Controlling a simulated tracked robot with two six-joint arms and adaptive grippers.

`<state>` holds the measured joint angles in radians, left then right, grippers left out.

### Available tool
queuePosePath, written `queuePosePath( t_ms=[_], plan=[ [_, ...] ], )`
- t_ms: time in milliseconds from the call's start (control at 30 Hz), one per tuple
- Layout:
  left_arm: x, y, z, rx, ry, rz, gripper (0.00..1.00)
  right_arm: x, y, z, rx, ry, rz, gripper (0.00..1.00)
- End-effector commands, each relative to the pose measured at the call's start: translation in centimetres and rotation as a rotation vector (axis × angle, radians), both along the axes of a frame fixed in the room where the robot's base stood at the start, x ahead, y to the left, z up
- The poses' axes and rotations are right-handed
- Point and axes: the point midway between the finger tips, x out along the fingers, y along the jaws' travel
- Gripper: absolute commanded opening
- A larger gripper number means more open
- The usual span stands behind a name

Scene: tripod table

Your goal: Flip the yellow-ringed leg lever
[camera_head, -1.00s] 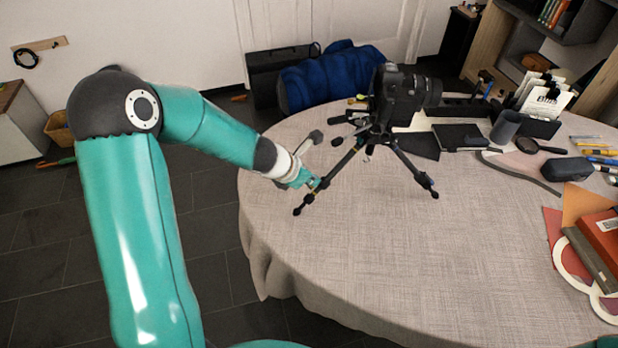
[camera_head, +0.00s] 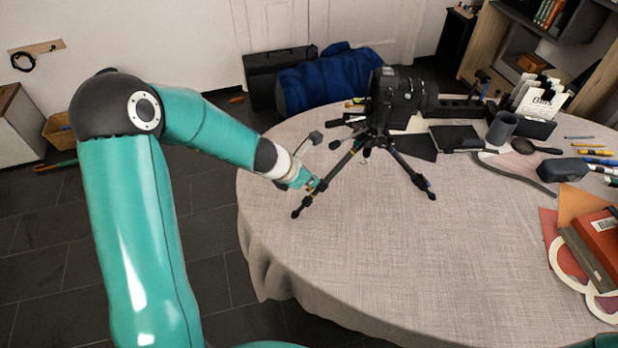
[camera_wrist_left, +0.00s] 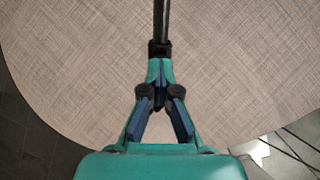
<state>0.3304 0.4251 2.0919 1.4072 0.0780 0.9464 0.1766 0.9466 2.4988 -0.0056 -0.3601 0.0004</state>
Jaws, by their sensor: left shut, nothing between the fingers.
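A black tripod (camera_head: 345,161) stands on the table with a camera (camera_head: 398,95) on top. Its left leg reaches toward my left arm, and a small yellowish ring shows on it close to my fingers. My left gripper (camera_head: 314,186) is at the lower part of that leg. In the left wrist view my left gripper (camera_wrist_left: 160,95) is shut with nothing between the fingers, and its tips meet the dark leg joint (camera_wrist_left: 160,50). The lever itself is too small to make out and is partly hidden by the fingers. My right gripper is not in view.
The round table (camera_head: 400,260) with a grey cloth is clear in front of the tripod. Books (camera_head: 598,243), a grey case (camera_head: 563,169), a dark cup (camera_head: 503,127) and pens lie to the right. A blue bag (camera_head: 335,78) is behind the table.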

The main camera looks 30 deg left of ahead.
Motion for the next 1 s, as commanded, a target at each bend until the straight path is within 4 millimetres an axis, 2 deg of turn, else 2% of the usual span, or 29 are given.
queuePosePath(
  t_ms=[767, 867, 1000],
  plan=[
    [0.72, -0.32, 0.57, 0.0, 0.0, 0.0, 0.0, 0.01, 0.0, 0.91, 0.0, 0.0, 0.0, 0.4],
    [0.71, -0.31, 0.58, 0.0, 0.0, 0.0, 0.13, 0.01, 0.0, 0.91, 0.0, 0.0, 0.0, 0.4],
    [0.71, -0.31, 0.58, 0.0, 0.0, 0.0, 0.15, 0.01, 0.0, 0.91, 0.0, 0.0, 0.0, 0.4]
  ],
)
